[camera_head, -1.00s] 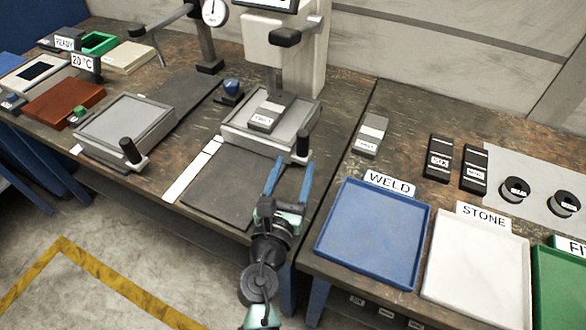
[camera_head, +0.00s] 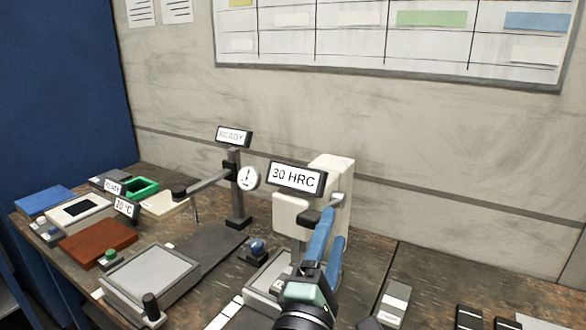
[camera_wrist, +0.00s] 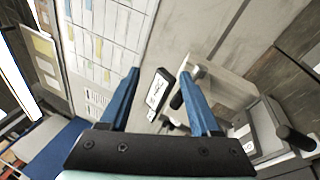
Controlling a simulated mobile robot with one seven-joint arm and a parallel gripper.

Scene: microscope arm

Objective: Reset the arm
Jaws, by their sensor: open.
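The white tester (camera_head: 345,180) stands on the bench with a "30 HRC" display (camera_head: 296,178) on its front. Its dark-handled lever (camera_head: 312,217) sits on a grey bracket on the right side; the display also shows in the wrist view (camera_wrist: 157,95), as does the lever's dark grip (camera_wrist: 177,101). A jointed grey arm (camera_head: 205,184) on a post with a dial gauge (camera_head: 248,179) stands to the left. My gripper (camera_head: 330,226), with blue fingers, is open and empty, raised in front of the tester and overlapping the lever in the picture. Contact cannot be told.
A grey-topped plate with a black handle (camera_head: 151,280) sits front left. A blue knob (camera_head: 257,248) is beside the tester. A brown block (camera_head: 98,242) and a green tray (camera_head: 142,188) lie further left. A small grey block (camera_head: 394,300) lies to the right. The wall stands close behind.

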